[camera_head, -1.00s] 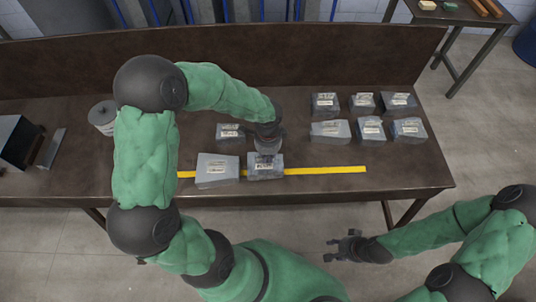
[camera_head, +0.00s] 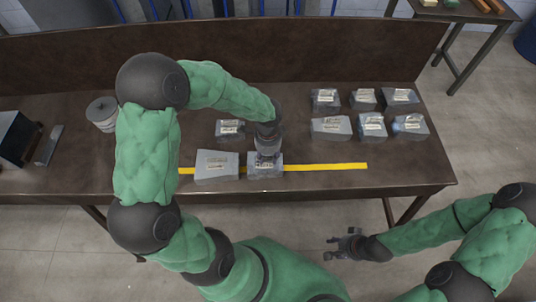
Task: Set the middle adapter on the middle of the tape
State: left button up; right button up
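A yellow tape (camera_head: 325,167) lies along the front part of the brown table. A grey metal adapter with a white label (camera_head: 265,172) sits on the tape, directly under my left gripper (camera_head: 266,157). The gripper points down at its top; its fingers are too small and hidden to tell whether they are closed on it. A larger grey duct piece (camera_head: 217,168) sits on the tape just left of this adapter. My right gripper (camera_head: 345,243) is off the front of the table, with its fingers apart and empty.
Several labelled grey pieces (camera_head: 331,127) stand in two rows at the right of the table. A single piece (camera_head: 229,130) stands behind the tape. A grey can (camera_head: 102,113) and a dark box (camera_head: 16,140) are at the left. The tape's right part is clear.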

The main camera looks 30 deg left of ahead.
pick_arm(q)
notch_tip(320, 180, up, 12)
dwell(0.7)
jog(key=shift+s, duration=0.1)
